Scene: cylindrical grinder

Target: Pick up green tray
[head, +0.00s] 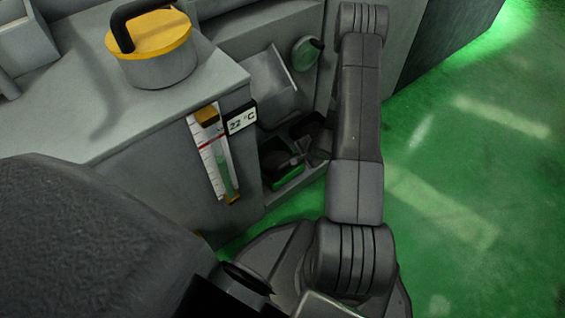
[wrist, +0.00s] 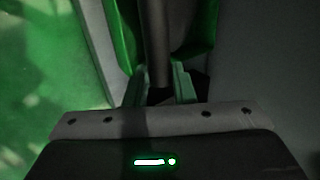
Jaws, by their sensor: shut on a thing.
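The green tray (head: 288,179) sits low in the recess of the grey machine, beside the floor, in the head view. In the wrist view its green sides (wrist: 204,38) rise on both sides of a dark grey bar (wrist: 157,42). My gripper (wrist: 160,82) is shut on the tray, with the bar running between its fingers; whether the bar is the tray's handle I cannot tell. In the head view the gripper is dark and partly hidden by the recess and my arm. The tray's far end is hidden.
The machine's side wall with a level gauge (head: 212,150) and a 22 °C display (head: 241,118) stands left of the recess. A yellow-topped cap (head: 150,48) with a black handle is on the machine. Green floor (head: 460,190) is open on the right.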

